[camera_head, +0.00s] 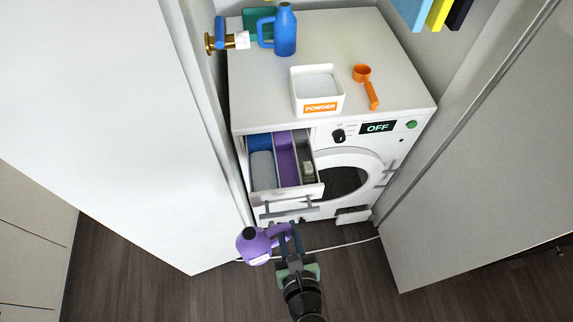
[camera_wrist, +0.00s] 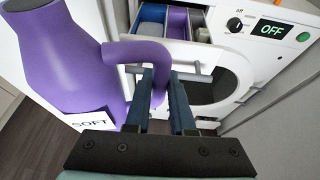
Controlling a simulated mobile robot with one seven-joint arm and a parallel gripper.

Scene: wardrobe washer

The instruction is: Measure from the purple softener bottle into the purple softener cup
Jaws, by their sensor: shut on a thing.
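The purple softener bottle (camera_head: 256,245) has a dark top, a looped side handle and a white label reading SOFT. It is held in front of the open washer drawer, and looks roughly upright. My gripper (camera_head: 290,242) is shut on its handle, to the right of the bottle's body. In the wrist view the bottle (camera_wrist: 62,60) fills the left side, and the fingers of my gripper (camera_wrist: 162,85) are at the handle (camera_wrist: 140,52). I cannot make out a separate purple softener cup; the drawer's middle compartment (camera_head: 286,158) is purple.
The pulled-out drawer (camera_head: 305,192) has a blue compartment (camera_head: 261,143) holding pale powder on the left and a grey one on the right. On the washer top (camera_head: 390,40) stand a blue jug (camera_head: 285,35), a powder box (camera_head: 318,90) and an orange scoop (camera_head: 364,75). Wardrobe panels flank both sides.

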